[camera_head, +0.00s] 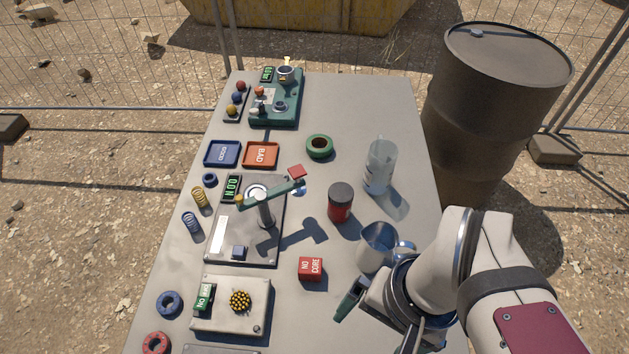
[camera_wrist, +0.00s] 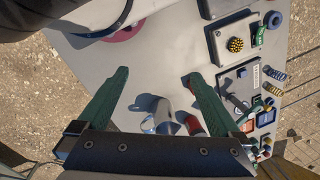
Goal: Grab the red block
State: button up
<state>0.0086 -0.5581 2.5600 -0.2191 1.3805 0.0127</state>
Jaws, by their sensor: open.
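The red block (camera_head: 310,268) is a small cube with white lettering, lying on the grey table at the front middle in the head view. My gripper (camera_head: 376,333) is to the right of and nearer than the block, apart from it. In the wrist view my gripper (camera_wrist: 158,74) has its two green fingers spread wide with nothing between them. A bit of red (camera_wrist: 186,80) shows beside the right finger there, mostly hidden by it; it appears to be the block.
A metal mug (camera_head: 377,246) stands close behind my gripper. A red jar with a black lid (camera_head: 340,204) and a clear beaker (camera_head: 379,166) stand farther back. A lever device (camera_head: 265,212) and a panel with a yellow-dotted knob (camera_head: 258,312) are left of the block.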

notch_tip(320, 180, down, 3)
jog(key=d+n+g+h, duration=0.2)
jog(key=n+h, duration=0.2)
jog(key=n, duration=0.3)
jog(key=n+t+h, duration=0.3)
jog(key=n+t, duration=1)
jog(key=n, duration=1.7)
send_near(315, 259)
jog(key=x, duration=0.4)
jog(key=f+x, duration=0.1)
jog(key=x, duration=0.1)
jog(key=shift+a, duration=0.35)
jog(key=x, duration=0.5)
jog(key=shift+w+d+f, duration=0.1)
jog(key=shift+d, duration=0.15)
jog(key=c, duration=1.3)
